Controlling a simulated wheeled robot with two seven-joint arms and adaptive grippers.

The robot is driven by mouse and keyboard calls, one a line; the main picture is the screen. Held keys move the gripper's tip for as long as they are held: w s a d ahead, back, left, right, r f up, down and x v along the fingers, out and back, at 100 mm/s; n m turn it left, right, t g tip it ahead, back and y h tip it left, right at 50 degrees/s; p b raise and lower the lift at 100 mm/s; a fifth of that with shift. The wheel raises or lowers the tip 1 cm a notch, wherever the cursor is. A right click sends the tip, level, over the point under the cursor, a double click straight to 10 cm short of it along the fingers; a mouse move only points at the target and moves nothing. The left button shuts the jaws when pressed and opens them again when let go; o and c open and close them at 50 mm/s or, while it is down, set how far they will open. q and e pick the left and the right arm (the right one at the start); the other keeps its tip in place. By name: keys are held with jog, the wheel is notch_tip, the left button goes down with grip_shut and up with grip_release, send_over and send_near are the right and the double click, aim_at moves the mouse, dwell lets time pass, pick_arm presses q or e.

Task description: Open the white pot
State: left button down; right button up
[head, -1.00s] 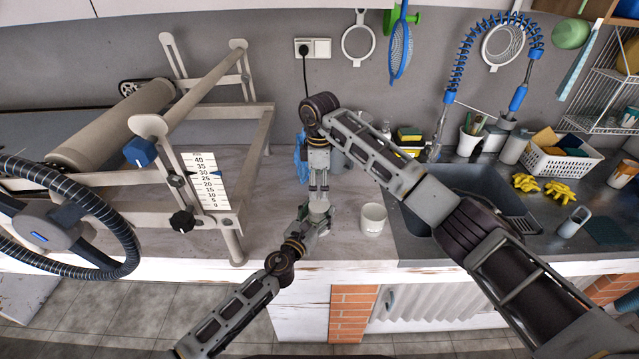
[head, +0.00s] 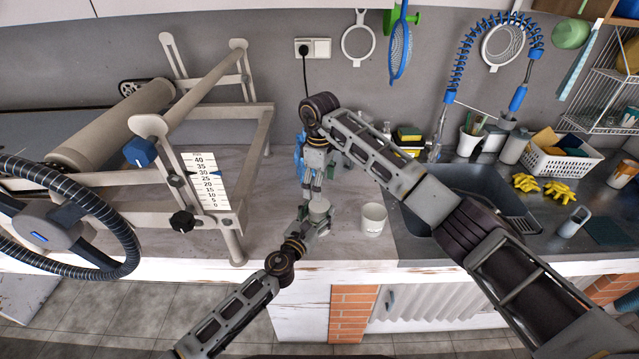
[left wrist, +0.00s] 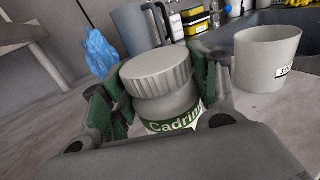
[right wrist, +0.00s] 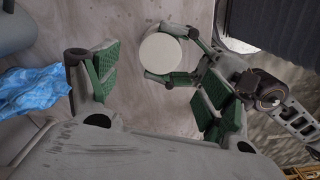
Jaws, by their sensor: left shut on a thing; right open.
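The white pot (head: 318,212) is a small jar with a ribbed pale lid (left wrist: 158,69) and a green-and-white label (left wrist: 176,122). It stands upright near the counter's front, left of a white cup. My left gripper (left wrist: 163,92) is shut on the pot's body, with green pads on both sides. The lid sits on the pot. My right gripper (head: 315,188) points down from behind, just above the pot, open and empty. In the right wrist view the lid (right wrist: 160,52) shows beyond and between its spread green-padded fingers, apart from them.
The white cup (head: 373,219) stands close to the right of the pot. A blue cloth (right wrist: 38,90) and a grey mug (left wrist: 140,28) are behind. The sink (head: 408,226) lies to the right. A slab roller frame (head: 232,245) stands to the left.

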aim_at(320, 205)
jog(key=shift+f, duration=0.2)
jog(key=shift+f, duration=3.8)
jog(key=shift+c, duration=0.3)
jog(key=c, duration=1)
jog(key=o, duration=1.1)
jog(key=shift+r, duration=2.25)
